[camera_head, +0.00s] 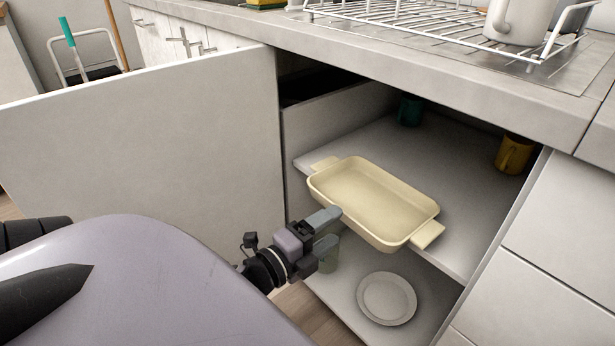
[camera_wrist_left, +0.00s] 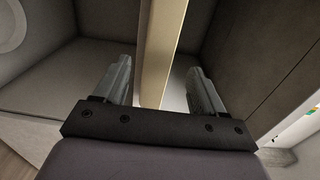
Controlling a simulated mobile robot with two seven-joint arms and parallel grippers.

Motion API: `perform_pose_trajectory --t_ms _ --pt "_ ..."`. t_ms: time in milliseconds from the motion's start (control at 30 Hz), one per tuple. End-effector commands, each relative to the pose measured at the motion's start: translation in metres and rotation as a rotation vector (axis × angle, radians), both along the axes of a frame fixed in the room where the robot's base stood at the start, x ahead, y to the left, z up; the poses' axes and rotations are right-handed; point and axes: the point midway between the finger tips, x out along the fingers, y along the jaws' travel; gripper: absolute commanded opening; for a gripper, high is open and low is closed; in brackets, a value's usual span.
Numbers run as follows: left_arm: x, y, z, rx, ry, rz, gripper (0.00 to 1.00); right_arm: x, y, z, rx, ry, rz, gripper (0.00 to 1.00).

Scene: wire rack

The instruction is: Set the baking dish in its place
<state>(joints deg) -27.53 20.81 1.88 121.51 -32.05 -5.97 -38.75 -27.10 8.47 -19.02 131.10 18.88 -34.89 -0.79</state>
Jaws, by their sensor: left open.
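The cream baking dish (camera_head: 375,198) lies on the upper shelf (camera_head: 440,160) inside the open cabinet. It is empty and upright, with a tab handle at each end. Its front part reaches past the shelf's front edge. My left gripper (camera_head: 337,226) is at the dish's near left side, open. In the left wrist view the dish (camera_wrist_left: 160,50) is seen edge-on between the spread fingers (camera_wrist_left: 157,66), with a visible gap to each. My right gripper is not in view.
A green mug (camera_head: 410,110) and a yellow mug (camera_head: 514,154) stand farther back on the shelf. A white plate (camera_head: 387,298) and a pale green glass (camera_head: 330,256) are below. The open door (camera_head: 140,140) is at left; a wire rack (camera_head: 430,18) is on the counter.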

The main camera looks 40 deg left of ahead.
Motion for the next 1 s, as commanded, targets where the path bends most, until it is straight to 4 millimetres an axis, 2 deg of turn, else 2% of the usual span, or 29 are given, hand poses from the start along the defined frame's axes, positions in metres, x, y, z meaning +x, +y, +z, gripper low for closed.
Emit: perform_pose_trajectory --t_ms 100,300,667,767,867,1000 --pt "-0.019 0.002 0.000 -0.002 0.004 0.003 0.70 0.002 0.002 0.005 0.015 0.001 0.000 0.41" --pt "-0.040 0.003 0.001 -0.001 0.002 0.002 0.70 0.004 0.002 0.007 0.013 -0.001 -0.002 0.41" --pt "-0.049 0.003 0.001 -0.019 0.002 0.003 0.70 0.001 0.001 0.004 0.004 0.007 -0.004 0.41" --pt "-0.045 -0.006 -0.001 -0.155 0.028 0.017 0.70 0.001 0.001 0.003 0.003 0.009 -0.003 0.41" --pt "-0.040 -0.027 -0.008 -0.445 0.099 0.039 0.70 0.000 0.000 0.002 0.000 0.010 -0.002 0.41" --pt "-0.037 -0.081 -0.023 -0.964 0.287 0.052 0.70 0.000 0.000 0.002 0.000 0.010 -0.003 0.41"
